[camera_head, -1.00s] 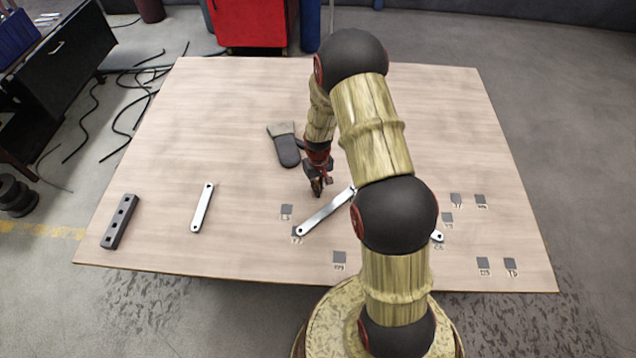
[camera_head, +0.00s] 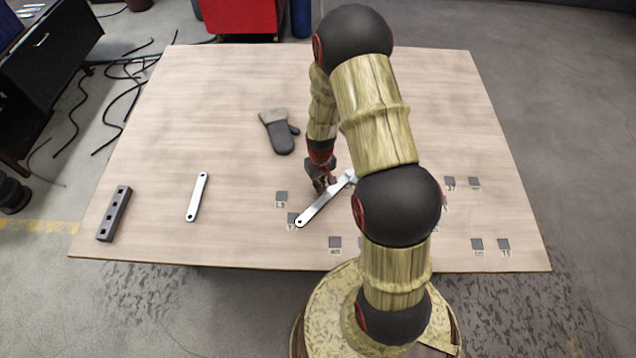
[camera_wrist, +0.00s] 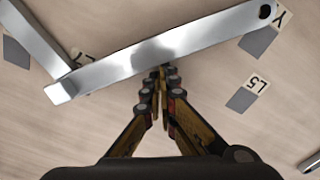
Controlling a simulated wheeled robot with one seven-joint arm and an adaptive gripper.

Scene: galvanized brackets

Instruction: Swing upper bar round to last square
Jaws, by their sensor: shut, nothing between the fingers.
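The upper bar (camera_head: 322,203) is a flat silver bar with a hole at its free end, lying diagonally in the head view. That end is beside a grey labelled square (camera_head: 292,217) and partly overlaps it. In the wrist view the bar (camera_wrist: 150,52) crosses over a second bar (camera_wrist: 35,38) at the left, where they meet. The rest of the second bar is hidden behind my arm in the head view. My gripper (camera_wrist: 160,72) is shut and empty, its tips right at the upper bar's long edge; contact is unclear. The gripper (camera_head: 324,188) is low over the table.
The square labelled L5 (camera_head: 282,197) lies left of the bar. More squares are at front (camera_head: 335,242) and right (camera_head: 477,244).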

